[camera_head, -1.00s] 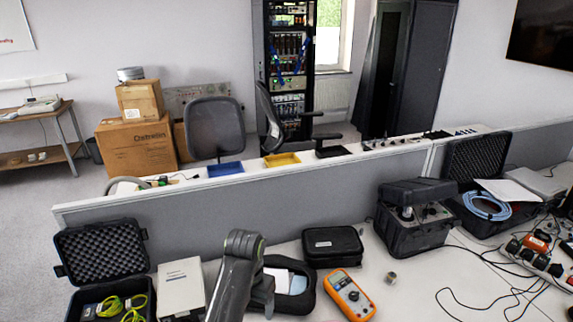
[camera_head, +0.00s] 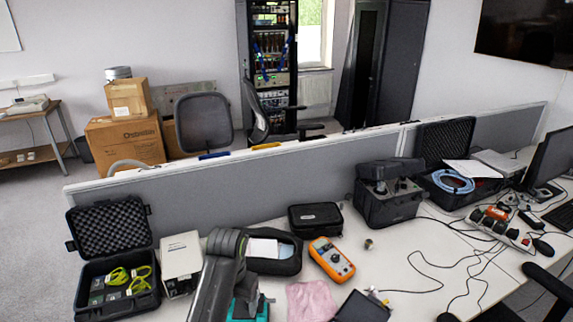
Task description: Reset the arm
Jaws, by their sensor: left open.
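My left arm (camera_head: 215,275) comes up from the bottom edge, left of the middle, over the near desk. My left gripper (camera_head: 247,291) shows as a small dark part to the right of the arm. Its fingers are mostly hidden, and I see nothing held in it. A teal thing (camera_head: 262,310) shows just below it, partly hidden. My right gripper is not in view.
An open case (camera_head: 115,287) with yellow-green cables and a white box (camera_head: 181,262) stand at left. An orange multimeter (camera_head: 331,259), pink cloth (camera_head: 311,301) and black case (camera_head: 315,218) lie to the right. A grey partition (camera_head: 270,182) runs behind. Loose cables cross the right desk.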

